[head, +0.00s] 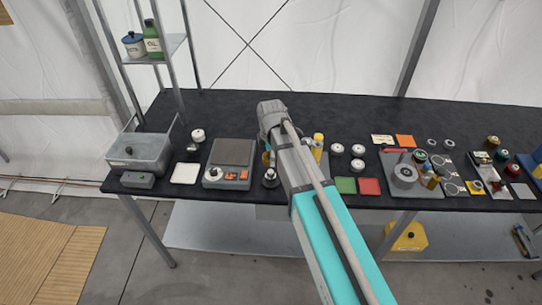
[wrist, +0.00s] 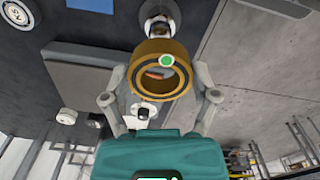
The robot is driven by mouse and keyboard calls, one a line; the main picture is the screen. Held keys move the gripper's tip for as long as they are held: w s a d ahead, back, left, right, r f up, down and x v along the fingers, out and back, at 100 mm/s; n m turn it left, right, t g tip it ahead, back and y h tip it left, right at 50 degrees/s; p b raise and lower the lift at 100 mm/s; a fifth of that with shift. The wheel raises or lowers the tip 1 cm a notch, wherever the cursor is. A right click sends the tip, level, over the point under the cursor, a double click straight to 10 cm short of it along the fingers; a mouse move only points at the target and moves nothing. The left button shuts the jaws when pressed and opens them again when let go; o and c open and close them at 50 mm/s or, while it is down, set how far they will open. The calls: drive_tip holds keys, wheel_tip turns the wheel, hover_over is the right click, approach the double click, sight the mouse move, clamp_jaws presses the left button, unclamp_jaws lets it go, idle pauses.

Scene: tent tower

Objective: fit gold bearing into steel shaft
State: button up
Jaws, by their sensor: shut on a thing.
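The gold bearing (wrist: 146,50), a thick ring with a dark inner band and a green dot, sits between the two fingers of my gripper (wrist: 162,84) in the wrist view. The fingers are shut on its sides. A round, shiny metal piece (wrist: 159,20) shows just beyond the ring, at the top of the wrist view; it may be the steel shaft, but the bearing covers part of it. In the head view a small metal piece on a dark base (head: 270,179) stands beside my arm, which hides most of the gripper and bearing. I cannot tell whether bearing and metal piece touch.
White round pieces (head: 357,150), coloured squares and a grey fixture plate (head: 425,184) lie to the right. The table's back strip is clear.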

sight(271, 171)
drive_tip(key=shift+f+b, duration=1.9)
drive_tip(key=shift+f, duration=0.25)
drive_tip(key=shift+f+b, duration=1.7)
drive_tip(key=shift+f, duration=0.05)
idle(0.8)
drive_tip(key=o, duration=1)
drive_tip(key=shift+c, duration=0.2)
drive_tip(key=shift+r, duration=0.1)
wheel_tip(271, 171, up, 9)
drive_tip(key=p, duration=0.9)
drive_tip(key=shift+r, duration=0.1)
drive_tip(key=shift+d, duration=0.1)
idle(0.5)
